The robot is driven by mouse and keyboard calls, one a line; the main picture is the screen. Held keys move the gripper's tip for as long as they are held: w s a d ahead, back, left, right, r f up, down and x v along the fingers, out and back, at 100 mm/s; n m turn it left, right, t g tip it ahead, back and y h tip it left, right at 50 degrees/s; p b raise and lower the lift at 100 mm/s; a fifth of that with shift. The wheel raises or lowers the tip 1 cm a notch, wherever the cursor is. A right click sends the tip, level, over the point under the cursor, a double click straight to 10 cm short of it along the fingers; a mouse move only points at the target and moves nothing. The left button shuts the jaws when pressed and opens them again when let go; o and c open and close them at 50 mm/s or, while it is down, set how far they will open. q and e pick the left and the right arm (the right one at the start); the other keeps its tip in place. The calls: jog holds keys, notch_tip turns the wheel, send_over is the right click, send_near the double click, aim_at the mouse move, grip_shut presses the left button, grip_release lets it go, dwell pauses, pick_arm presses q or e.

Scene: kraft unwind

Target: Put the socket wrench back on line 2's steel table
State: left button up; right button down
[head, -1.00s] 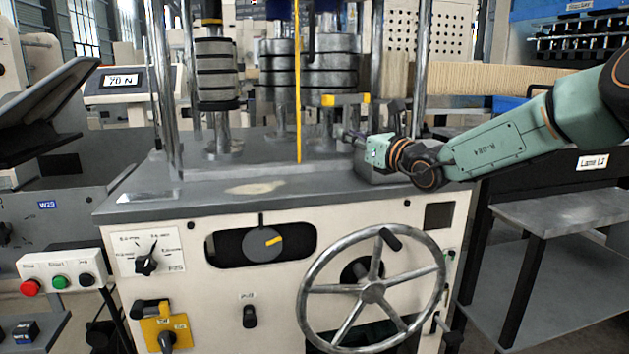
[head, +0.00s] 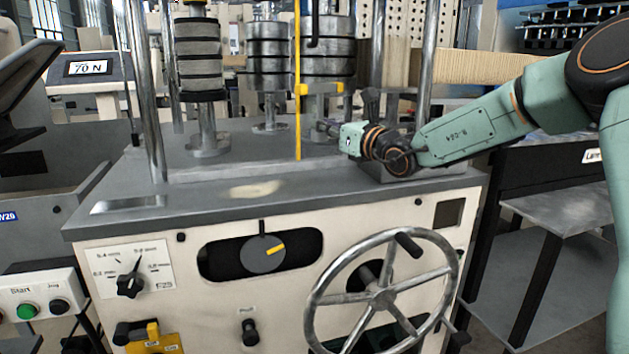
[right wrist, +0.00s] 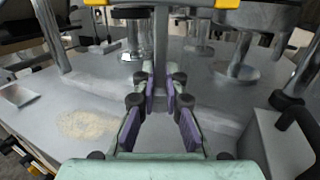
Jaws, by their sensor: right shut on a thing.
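My right gripper (head: 330,128) is over the back of the grey machine top, beside a metal post under a yellow bracket. In the right wrist view its fingers (right wrist: 160,82) are closed together on a slim pale metal piece (right wrist: 160,40). I cannot tell whether this piece is the socket wrench; no wrench shows clearly in either view. A grey steel table (head: 565,216) stands at the right, lower than the machine top, below a black panel with a partly hidden white label (head: 593,155). My left gripper is not in view.
The cream machine has a large handwheel (head: 380,300) in front. Chrome columns (head: 142,90), stacked metal weights (head: 268,52) and a yellow rod (head: 297,100) rise from its top. A grey block with a dark knob (head: 370,100) sits close to my right gripper.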

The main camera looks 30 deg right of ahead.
jog(key=b, duration=0.2)
send_over(328, 183)
notch_tip(328, 183, down, 6)
jog(key=shift+r, duration=0.15)
jog(key=shift+w+a+f, duration=0.1)
jog(key=shift+w+f, duration=0.1)
jog(key=shift+f, duration=0.05)
jog(key=f, duration=0.2)
jog(key=shift+s+f+b, duration=0.35)
jog(key=shift+s+b, duration=0.05)
jog(key=shift+w+f, duration=0.1)
jog(key=shift+f, duration=0.2)
jog(key=shift+w+f, duration=0.1)
jog(key=shift+w, duration=0.2)
jog(key=shift+s+f+b, duration=0.1)
jog(key=shift+s+b, duration=0.2)
jog(key=shift+b, duration=0.05)
jog(key=c, duration=1.5)
grip_release()
jog(key=shift+w+f, duration=0.15)
jog(key=shift+w, duration=0.05)
jog(key=shift+o, duration=0.4)
jog(key=shift+s, duration=0.15)
